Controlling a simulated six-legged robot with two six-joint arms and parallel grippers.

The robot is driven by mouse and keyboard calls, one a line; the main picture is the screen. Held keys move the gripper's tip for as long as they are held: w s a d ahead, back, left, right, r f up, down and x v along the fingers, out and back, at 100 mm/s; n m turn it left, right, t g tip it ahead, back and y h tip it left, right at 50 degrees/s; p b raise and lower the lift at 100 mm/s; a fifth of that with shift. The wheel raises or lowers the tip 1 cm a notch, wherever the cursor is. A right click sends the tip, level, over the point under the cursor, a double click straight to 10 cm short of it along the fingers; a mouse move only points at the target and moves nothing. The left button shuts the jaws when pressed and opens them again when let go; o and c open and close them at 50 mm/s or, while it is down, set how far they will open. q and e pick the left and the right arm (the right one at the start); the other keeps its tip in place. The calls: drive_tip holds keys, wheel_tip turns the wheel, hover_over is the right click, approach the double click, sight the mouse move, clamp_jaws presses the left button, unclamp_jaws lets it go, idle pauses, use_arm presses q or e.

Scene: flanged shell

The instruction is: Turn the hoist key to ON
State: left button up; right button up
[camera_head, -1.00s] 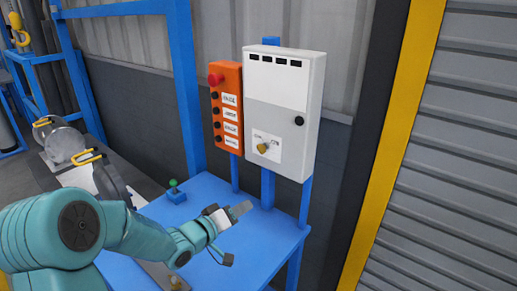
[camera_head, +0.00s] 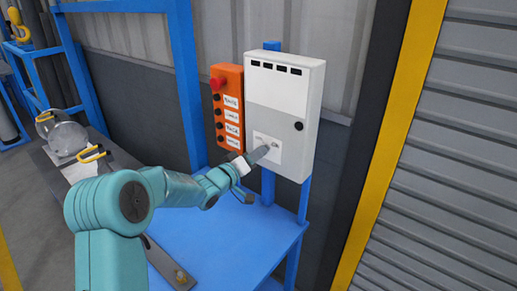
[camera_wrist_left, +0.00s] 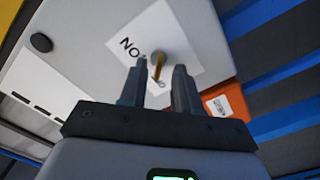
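The hoist key (camera_wrist_left: 158,66) is a brass-coloured key in a round lock on a white label plate, which also shows in the head view (camera_head: 276,154). In the wrist view the plate's lettering reads "NO", upside down, left of the key. My left gripper (camera_wrist_left: 161,70) is open, with one finger on each side of the key and gaps visible. In the head view the left gripper (camera_head: 258,155) reaches the plate and hides the key. My right gripper is not in view.
The plate is on a white control cabinet (camera_head: 280,95) with a black knob. An orange push-button box (camera_head: 230,105) with a red button stands close to its left. A blue table (camera_head: 225,235) lies below. A grey shutter (camera_head: 450,150) is at right.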

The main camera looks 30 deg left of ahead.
use_arm(q)
drive_tip(key=shift+w+d, duration=0.15)
drive_tip(key=shift+w, duration=0.55)
clamp_jaws()
